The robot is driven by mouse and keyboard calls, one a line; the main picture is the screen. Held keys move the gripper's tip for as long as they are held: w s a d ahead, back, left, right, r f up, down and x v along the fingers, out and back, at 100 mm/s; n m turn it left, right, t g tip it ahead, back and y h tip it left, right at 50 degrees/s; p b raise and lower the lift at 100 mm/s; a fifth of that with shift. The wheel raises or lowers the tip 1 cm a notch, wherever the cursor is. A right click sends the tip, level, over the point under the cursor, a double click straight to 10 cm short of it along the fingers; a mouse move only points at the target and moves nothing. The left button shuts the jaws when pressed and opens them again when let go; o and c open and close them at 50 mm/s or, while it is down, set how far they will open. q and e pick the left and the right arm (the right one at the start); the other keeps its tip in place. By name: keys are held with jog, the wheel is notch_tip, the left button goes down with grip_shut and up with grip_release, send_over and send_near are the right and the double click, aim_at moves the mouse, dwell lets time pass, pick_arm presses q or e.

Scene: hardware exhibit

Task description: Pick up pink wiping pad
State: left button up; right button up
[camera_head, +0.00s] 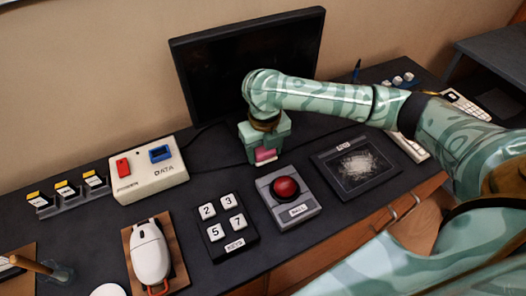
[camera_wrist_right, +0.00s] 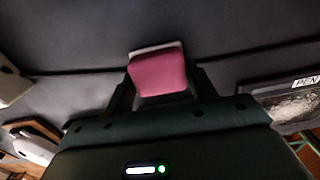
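The pink wiping pad (camera_head: 265,154) is at the lower end of my right gripper (camera_head: 264,150), behind the red ball button on the dark desk. In the right wrist view the pad (camera_wrist_right: 158,74), with a pale layer along its far edge, sits between the two dark fingers of the right gripper (camera_wrist_right: 160,85). The fingers are close against both sides of it, so the gripper looks shut on it. How high the pad is above the desk is hard to tell. My left gripper is in neither view.
A red ball button box (camera_head: 290,208), a number key block (camera_head: 229,228) and a framed smudged pad (camera_head: 356,168) stand in front. A switch box (camera_head: 149,170) and white mouse (camera_head: 150,252) are to the left. A black monitor (camera_head: 248,58) stands behind.

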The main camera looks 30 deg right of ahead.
aim_at(264, 149)
jog(key=shift+r, duration=0.1)
